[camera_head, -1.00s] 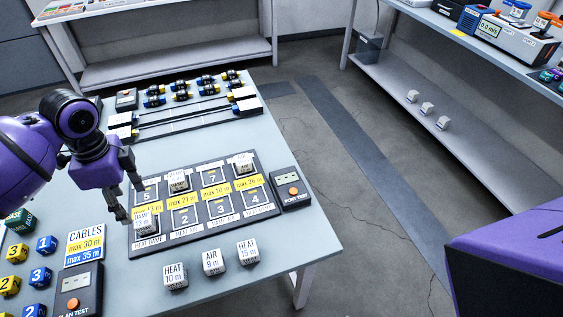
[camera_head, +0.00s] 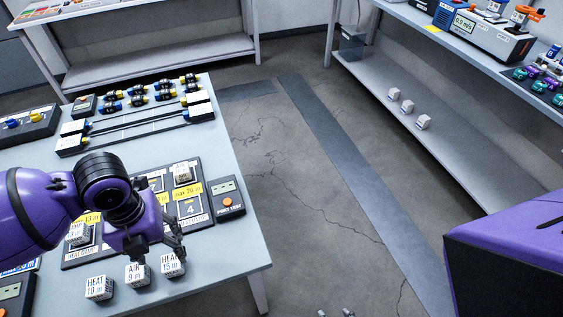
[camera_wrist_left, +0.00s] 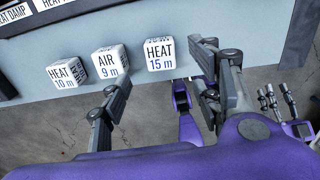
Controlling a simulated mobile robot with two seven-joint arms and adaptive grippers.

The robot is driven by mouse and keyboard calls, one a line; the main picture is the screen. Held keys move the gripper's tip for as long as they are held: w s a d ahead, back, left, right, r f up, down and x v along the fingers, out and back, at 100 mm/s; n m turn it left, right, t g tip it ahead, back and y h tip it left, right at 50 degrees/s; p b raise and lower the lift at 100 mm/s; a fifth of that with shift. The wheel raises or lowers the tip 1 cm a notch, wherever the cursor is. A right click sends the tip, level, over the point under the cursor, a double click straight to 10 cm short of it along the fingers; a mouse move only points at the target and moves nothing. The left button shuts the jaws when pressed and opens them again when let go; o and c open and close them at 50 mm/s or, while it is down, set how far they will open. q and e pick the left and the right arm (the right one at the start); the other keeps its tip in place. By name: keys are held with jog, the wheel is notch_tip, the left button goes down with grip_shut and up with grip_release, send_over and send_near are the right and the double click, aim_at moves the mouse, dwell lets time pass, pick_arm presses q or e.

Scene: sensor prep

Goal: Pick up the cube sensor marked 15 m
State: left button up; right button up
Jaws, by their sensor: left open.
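The white cube sensor marked HEAT 15 m (camera_head: 172,265) stands on the table near its front edge, at the right end of a row of three. It shows clearly in the left wrist view (camera_wrist_left: 160,56). My left gripper (camera_wrist_left: 160,85) is open and empty; the cube lies just beyond the gap between its fingers, nearer the right finger. In the head view my left gripper (camera_head: 158,245) hangs just behind the cube row and partly covers the board. Grey fingers that look like my right gripper's (camera_wrist_left: 290,85) show at the wrist view's right edge, too small to judge.
Cubes marked AIR 9 m (camera_head: 137,274) and HEAT 10 m (camera_head: 98,288) stand left of it. The numbered board (camera_head: 196,219) holds other cubes. The port tester (camera_head: 228,197) sits beside the board. Open floor lies right of the table.

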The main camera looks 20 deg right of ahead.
aim_at(170, 261)
pick_arm(q)
jog(key=shift+d+m, duration=0.15)
jog(key=shift+m, duration=0.25)
jog(key=shift+a+f, duration=0.2)
jog(key=shift+f, duration=0.1)
jog(key=shift+w+a+f, duration=0.1)
jog(key=shift+a+f, duration=0.05)
jog(key=shift+f, duration=0.35)
jog(key=shift+a+f, duration=0.15)
jog(key=shift+f, duration=0.35)
jog(key=f, duration=0.5)
jog(key=shift+d+f, duration=0.15)
jog(key=shift+d, duration=0.2)
jog(key=c, duration=1.2)
jog(key=shift+c, duration=0.2)
jog(key=shift+r, duration=0.2)
